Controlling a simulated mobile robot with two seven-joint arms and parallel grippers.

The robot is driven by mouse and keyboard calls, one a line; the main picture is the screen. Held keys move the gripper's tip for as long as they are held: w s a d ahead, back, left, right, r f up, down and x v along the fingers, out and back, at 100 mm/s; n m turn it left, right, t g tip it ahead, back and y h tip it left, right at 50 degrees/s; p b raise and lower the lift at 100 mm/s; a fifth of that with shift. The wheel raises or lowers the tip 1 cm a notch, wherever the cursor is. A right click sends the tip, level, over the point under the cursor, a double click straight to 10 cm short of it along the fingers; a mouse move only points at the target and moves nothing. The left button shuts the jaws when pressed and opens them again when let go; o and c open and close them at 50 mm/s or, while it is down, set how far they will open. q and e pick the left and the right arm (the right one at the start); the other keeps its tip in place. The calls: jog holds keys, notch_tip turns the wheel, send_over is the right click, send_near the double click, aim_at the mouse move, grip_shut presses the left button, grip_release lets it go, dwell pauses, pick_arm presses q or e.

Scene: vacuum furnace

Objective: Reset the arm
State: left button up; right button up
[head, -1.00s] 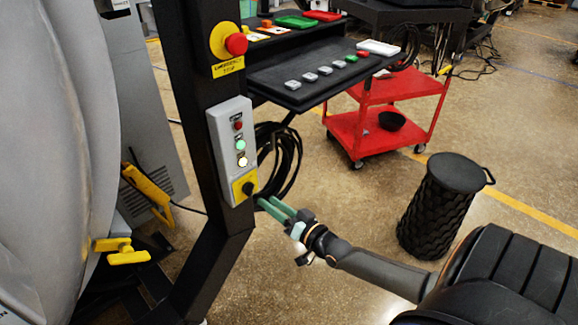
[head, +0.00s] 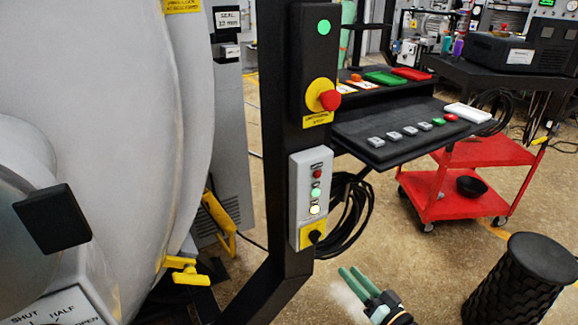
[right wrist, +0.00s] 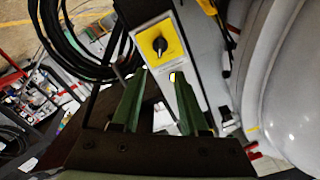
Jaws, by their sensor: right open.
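My right gripper (head: 352,271) is at the bottom of the head view, its two green fingers open and empty. It is below and to the right of the grey control box (head: 296,205), apart from it in that view. The box has red, green and lit white buttons and a black knob (head: 315,236) on a yellow plate at its bottom. In the right wrist view the open fingers (right wrist: 160,74) point toward the box, with its yellow plate (right wrist: 148,38) and knob (right wrist: 160,45) beyond the tips. My left gripper is not in view.
The box hangs on a black post (head: 285,90) with a red emergency stop (head: 330,100). Black cable (head: 350,215) loops beside it. The large grey furnace (head: 110,120) fills the left. A black shelf (head: 375,125), red cart (head: 470,195) and black bin (head: 525,275) stand right.

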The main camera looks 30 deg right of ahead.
jog(key=s+a+f+n+g+y, duration=0.1)
jog(key=s+a+f+n+g, duration=0.2)
jog(key=a, duration=0.4)
jog(key=s+a+f+n+g, duration=0.25)
jog(key=s+a, duration=0.25)
jog(key=a, duration=0.3)
jog(key=s+a+f+n+g+y, duration=0.1)
jog(key=s+a+f+n+g, duration=0.2)
jog(key=a, duration=0.4)
pick_arm(q)
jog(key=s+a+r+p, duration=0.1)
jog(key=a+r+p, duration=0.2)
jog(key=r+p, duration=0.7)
jog(key=p, duration=0.3)
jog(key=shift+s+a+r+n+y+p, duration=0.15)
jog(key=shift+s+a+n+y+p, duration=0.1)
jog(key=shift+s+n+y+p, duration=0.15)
pick_arm(e)
jog(key=s+d+r+m+h, duration=0.1)
jog(key=s+d+r, duration=0.2)
jog(key=r, duration=0.6)
